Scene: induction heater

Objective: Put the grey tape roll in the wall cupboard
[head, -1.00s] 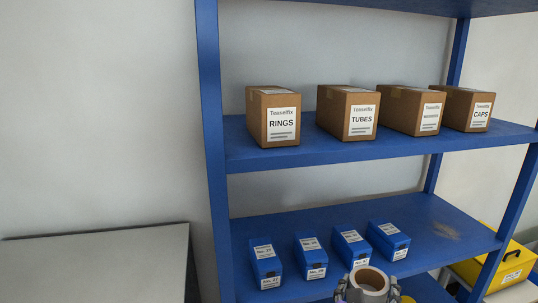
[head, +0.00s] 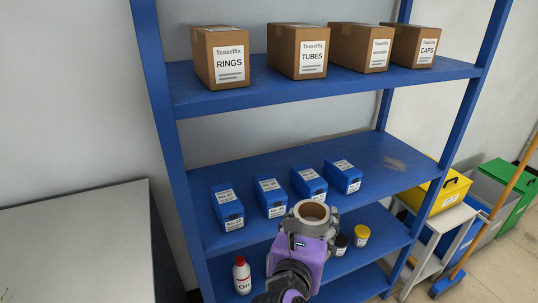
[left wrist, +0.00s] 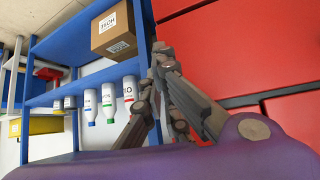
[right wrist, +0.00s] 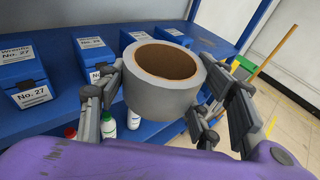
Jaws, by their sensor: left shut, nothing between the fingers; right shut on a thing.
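The grey tape roll (head: 311,222) has a brown core and sits in my right gripper (head: 312,227), in front of the blue shelf unit. In the right wrist view the tape roll (right wrist: 160,95) lies between the two fingers, which clasp its sides, with its hole facing up. My left gripper (left wrist: 162,55) shows only in the left wrist view. Its fingers are together and empty, in front of red panels and a blue shelf. I see no wall cupboard that I can make out in any view.
The blue shelf unit (head: 163,150) carries cardboard boxes (head: 220,57) above, small blue boxes (head: 227,208) on the middle shelf, and bottles (head: 242,275) below. A yellow bin (head: 448,190) and a broom (head: 495,215) stand right. A pale grey surface (head: 75,245) is at left.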

